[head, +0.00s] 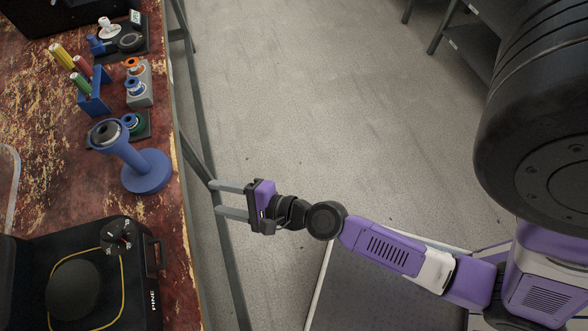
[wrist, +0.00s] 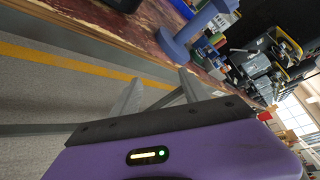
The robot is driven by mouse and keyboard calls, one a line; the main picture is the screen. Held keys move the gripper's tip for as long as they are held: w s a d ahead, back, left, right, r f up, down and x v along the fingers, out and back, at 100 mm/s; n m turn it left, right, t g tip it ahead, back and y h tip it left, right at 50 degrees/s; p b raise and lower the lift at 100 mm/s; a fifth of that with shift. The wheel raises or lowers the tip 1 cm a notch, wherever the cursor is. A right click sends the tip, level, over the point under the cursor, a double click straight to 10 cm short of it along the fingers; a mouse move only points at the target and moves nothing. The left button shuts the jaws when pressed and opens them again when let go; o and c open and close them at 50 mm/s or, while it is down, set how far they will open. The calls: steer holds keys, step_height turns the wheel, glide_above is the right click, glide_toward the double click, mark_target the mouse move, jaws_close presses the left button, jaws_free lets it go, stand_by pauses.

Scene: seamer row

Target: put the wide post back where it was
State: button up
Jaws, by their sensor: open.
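My gripper (head: 214,198) is open and empty, off the table's right edge over the floor, its two grey fingers pointing left at the table. It also shows in the wrist view (wrist: 160,88). A blue stand (head: 146,172) with a round base and a column topped by a dark ring (head: 108,133) stands on the table near that edge, left of my fingers and apart from them. It shows in the wrist view too (wrist: 180,45). Small capped posts sit in a grey block (head: 140,90) and a dark block (head: 136,124). I cannot tell which piece is the wide post.
The worn red table (head: 170,235) also holds a blue rack (head: 95,103) with yellow, red and green pieces, a dark tray (head: 120,45) of small parts, and a black machine (head: 75,285) in front.

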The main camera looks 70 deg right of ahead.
steer(key=s+r+n, duration=0.6)
steer(key=s+n, duration=0.3)
steer(key=n, duration=0.3)
steer(key=s+r+n, duration=0.7)
steer(key=s+n, duration=0.3)
steer(key=n, duration=0.2)
steer(key=shift+s+a+r+h, duration=0.15)
steer(key=shift+s+a+h, duration=0.15)
steer(key=shift+a, duration=0.15)
step_height(320, 180, up, 2)
steer(key=shift+r+p, duration=0.1)
steer(key=shift+p, duration=1)
